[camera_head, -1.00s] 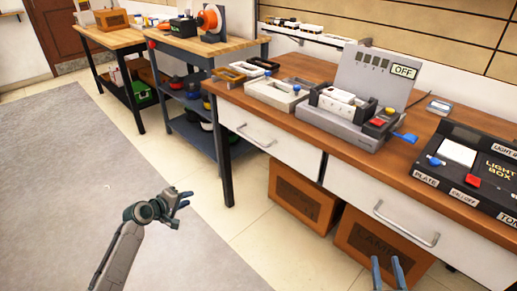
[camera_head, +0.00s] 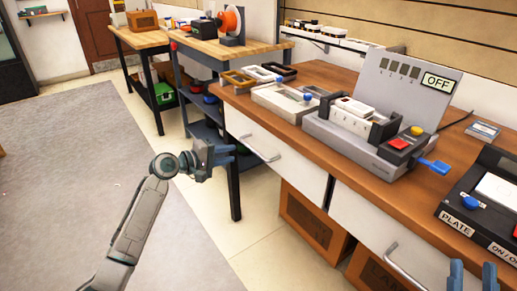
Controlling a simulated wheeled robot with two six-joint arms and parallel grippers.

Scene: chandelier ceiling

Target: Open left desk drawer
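The left desk drawer (camera_head: 290,163) has a white front and a metal bar handle (camera_head: 262,151), and it looks shut under the wooden desktop. My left gripper (camera_head: 232,155) is in front of the desk's left end, a little left of that handle and apart from it in the picture. It points right, toward the handle; its fingers are small and seen side-on, so their opening is unclear. My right gripper (camera_head: 472,278) shows only its fingertips at the bottom right edge, with a gap between them, in front of the right drawer (camera_head: 370,226).
The desk (camera_head: 400,196) bears a grey device with an OFF sign (camera_head: 437,82), a black box (camera_head: 485,205) and small trays. Brown boxes (camera_head: 312,222) stand under the drawers. A dark shelf cart (camera_head: 198,97) stands behind my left gripper. The floor at left is clear.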

